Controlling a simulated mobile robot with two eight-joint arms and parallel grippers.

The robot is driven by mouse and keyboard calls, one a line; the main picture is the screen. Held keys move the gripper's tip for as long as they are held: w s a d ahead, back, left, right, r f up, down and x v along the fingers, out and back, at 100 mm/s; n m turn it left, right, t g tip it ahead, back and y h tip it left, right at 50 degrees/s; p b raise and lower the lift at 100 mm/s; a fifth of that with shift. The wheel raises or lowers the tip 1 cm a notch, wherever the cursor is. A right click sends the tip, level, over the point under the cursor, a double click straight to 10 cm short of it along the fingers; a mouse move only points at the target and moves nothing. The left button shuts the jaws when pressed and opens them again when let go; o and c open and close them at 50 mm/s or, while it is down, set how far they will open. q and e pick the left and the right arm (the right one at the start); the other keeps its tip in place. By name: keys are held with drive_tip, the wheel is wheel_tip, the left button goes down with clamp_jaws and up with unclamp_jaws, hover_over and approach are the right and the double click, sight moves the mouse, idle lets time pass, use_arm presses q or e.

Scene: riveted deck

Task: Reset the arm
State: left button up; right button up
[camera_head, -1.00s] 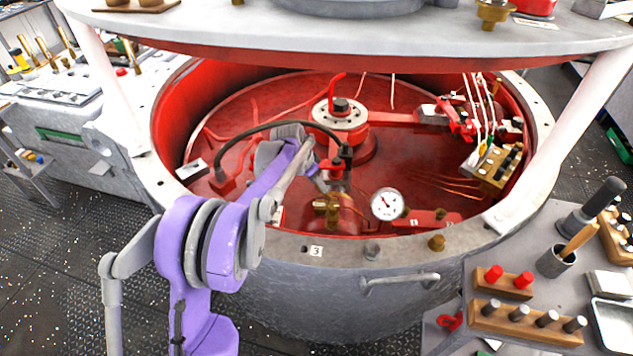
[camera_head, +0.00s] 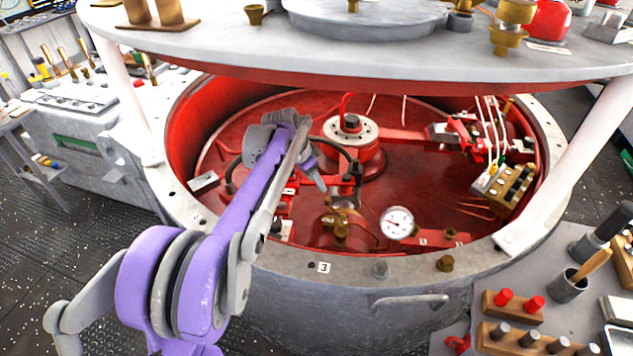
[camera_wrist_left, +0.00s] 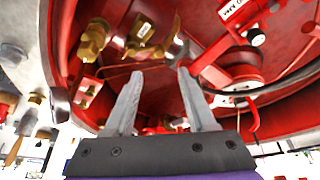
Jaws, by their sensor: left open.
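My left arm (camera_head: 240,205), purple and grey, reaches in from the lower left over the rim of the round red-lined vessel (camera_head: 205,130). My left gripper (camera_head: 320,184) hangs inside the vessel, left of the brass fitting (camera_head: 340,228) and the white dial gauge (camera_head: 397,223). In the left wrist view its two grey fingers (camera_wrist_left: 160,73) are spread apart with nothing between them. A curved black hose (camera_head: 348,152) passes close by the gripper; I cannot tell if they touch. My right gripper is not in view.
A grey round lid (camera_head: 400,55), red underneath, overhangs the vessel on pale posts (camera_head: 125,85). A side table at lower right holds a wooden rack with red-topped pegs (camera_head: 513,305) and a cup (camera_head: 567,285). A brass block with wires (camera_head: 505,185) sits inside at right.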

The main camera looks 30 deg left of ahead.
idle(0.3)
use_arm(q)
drive_tip(key=s+d+r+n+y+p, duration=0.1)
drive_tip(key=s+d+n, duration=0.1)
drive_tip(key=s+d, duration=0.65)
drive_tip(key=s+d+r+n+p, duration=0.1)
drive_tip(key=s+d+p, duration=0.1)
drive_tip(key=s+d, duration=0.65)
drive_tip(key=s+f+n+t, duration=0.1)
drive_tip(key=s+f, duration=0.3)
drive_tip(key=s, duration=0.7)
drive_tip(key=shift+s+f+y+p, duration=0.2)
drive_tip(key=shift+f+y+p, duration=0.1)
drive_tip(key=shift+y+p, duration=0.1)
drive_tip(key=shift+d, duration=0.1)
drive_tip(key=shift+c, duration=0.2)
